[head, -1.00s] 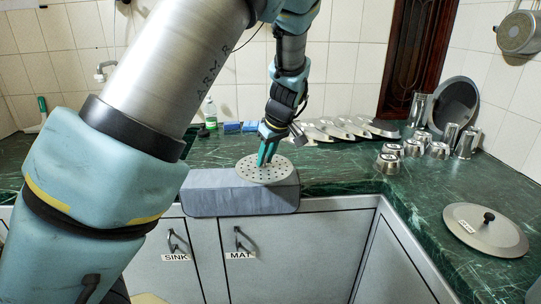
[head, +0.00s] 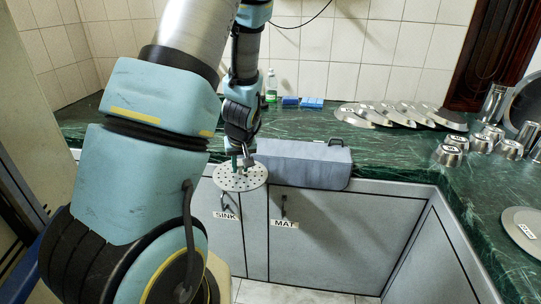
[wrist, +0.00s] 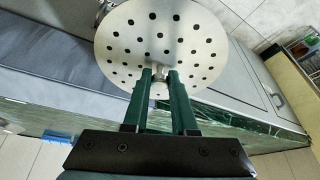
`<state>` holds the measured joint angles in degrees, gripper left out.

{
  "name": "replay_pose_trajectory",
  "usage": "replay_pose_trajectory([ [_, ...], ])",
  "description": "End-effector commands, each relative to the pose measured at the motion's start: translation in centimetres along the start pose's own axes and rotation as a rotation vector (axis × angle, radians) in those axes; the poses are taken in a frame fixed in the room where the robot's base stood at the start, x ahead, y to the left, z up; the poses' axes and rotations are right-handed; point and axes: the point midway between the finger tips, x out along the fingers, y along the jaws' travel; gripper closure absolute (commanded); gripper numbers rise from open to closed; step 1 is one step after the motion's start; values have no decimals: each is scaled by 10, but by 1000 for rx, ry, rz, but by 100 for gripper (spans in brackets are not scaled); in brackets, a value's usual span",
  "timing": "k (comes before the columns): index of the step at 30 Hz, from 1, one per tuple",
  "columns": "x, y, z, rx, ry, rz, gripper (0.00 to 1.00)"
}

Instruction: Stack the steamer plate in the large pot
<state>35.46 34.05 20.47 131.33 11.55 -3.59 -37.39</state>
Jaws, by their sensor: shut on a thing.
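The steamer plate (head: 245,184) is a round, flat metal disc with many small holes. My gripper (head: 238,164) is shut on the small knob at its middle. The plate hangs roughly level in front of the counter's edge, left of a grey block. In the wrist view, the plate (wrist: 205,35) fills the top middle, and the two green fingers of my gripper (wrist: 160,76) close on its knob. I cannot make out the large pot in the present views.
A grey block (head: 304,165) lies on the green counter's front edge. Behind it are blue sponges (head: 302,102), a bottle (head: 271,86) and a row of metal lids (head: 400,115). Metal cups (head: 480,142) and a round lid (head: 524,228) are at right. Floor (head: 290,292) shows below the cabinets.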

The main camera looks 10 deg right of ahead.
Motion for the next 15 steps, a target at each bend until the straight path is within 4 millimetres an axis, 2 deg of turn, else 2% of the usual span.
replay_pose_trajectory([
  [1,6,-14,0,2,-2,0,100],
  [3,12,-29,1,17,0,7,100],
  [15,38,-89,6,66,10,37,100],
])
